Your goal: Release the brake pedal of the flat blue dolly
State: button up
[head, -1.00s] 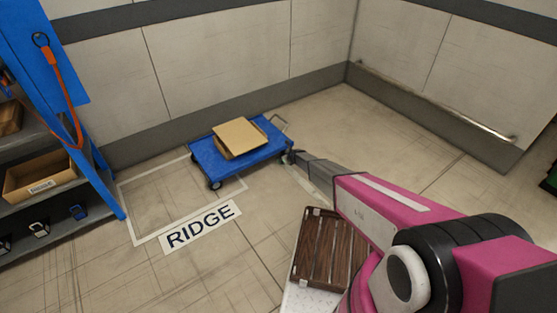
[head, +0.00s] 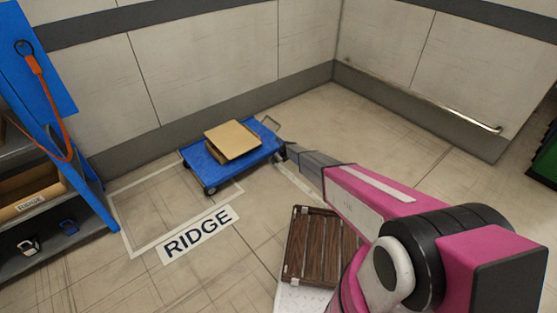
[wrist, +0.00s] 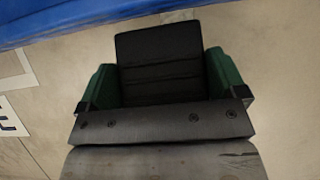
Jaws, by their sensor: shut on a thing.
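The flat blue dolly (head: 190,157) stands on the floor in the head view, with a flat brown box (head: 232,139) on its deck. Its blue edge also crosses the top of the wrist view (wrist: 80,20). My gripper (head: 287,150) is low at the dolly's right end, by a dark caster. In the wrist view my gripper (wrist: 162,85) has its green-sided fingers on both sides of a black ridged pad, which looks like the brake pedal (wrist: 160,50). The fingers are shut on it. The pedal's underside and hinge are hidden.
A floor outline with a RIDGE label (head: 198,235) lies left of and in front of the dolly. A blue-framed shelf (head: 92,190) stands at left. Walls are behind, with a rail (head: 450,111) at right.

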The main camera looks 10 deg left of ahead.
jog(key=shift+w+a, duration=0.1)
jog(key=shift+a, duration=0.05)
jog(key=o, duration=1)
jog(key=shift+r, duration=0.1)
jog(key=v, duration=1)
jog(key=shift+r, duration=0.3)
